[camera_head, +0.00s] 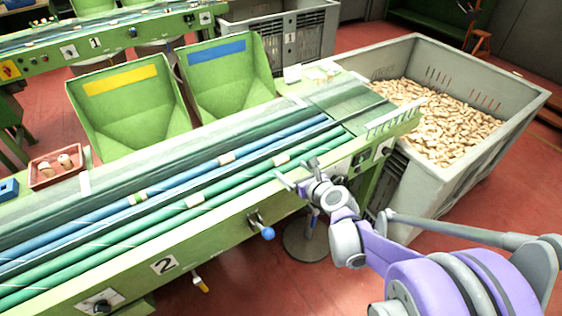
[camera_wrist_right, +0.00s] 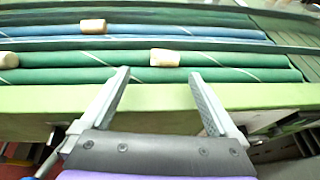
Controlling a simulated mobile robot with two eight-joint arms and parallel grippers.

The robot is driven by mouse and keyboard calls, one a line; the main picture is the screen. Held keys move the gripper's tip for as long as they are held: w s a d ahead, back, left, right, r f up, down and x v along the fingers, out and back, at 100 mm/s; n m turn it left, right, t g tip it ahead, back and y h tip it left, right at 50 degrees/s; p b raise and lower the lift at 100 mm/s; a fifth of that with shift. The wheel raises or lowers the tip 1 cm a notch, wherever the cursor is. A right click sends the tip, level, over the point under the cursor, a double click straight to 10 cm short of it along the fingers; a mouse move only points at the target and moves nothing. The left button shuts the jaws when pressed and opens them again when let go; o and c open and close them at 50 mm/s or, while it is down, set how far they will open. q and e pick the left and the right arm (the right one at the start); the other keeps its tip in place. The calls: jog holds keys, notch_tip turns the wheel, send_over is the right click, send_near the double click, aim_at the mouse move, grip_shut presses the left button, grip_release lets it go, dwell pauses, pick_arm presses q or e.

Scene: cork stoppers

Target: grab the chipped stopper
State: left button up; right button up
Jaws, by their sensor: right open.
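Several pale cork stoppers lie on the coloured rollers of the sorting line. One stopper (camera_head: 281,159) lies on a green roller just beyond my right gripper (camera_head: 296,169). It also shows in the right wrist view (camera_wrist_right: 165,57), a little beyond the space between the fingertips (camera_wrist_right: 160,75). A second stopper (camera_head: 226,158) lies on a blue roller, and a third (camera_head: 194,200) on the green rollers to the left. I cannot tell which stopper is chipped. My right gripper is open and empty, above the line's near edge. My left gripper is not in view.
A red tray (camera_head: 40,181) with stoppers stands at the left. Green hoppers (camera_head: 135,115) line the far side. A grey crate (camera_head: 500,150) full of corks stands at the right. A blue-knobbed lever (camera_head: 267,233) sticks out of the near green rail (camera_head: 215,235).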

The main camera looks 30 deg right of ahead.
aim_at(283, 160)
jog(key=shift+x, duration=1)
jog(key=shift+d+x, duration=0.2)
jog(key=shift+x, duration=1.15)
jog(key=shift+d+x, duration=0.2)
jog(key=shift+x, duration=1.1)
jog(key=shift+r, duration=0.15)
jog(key=shift+c, duration=0.3)
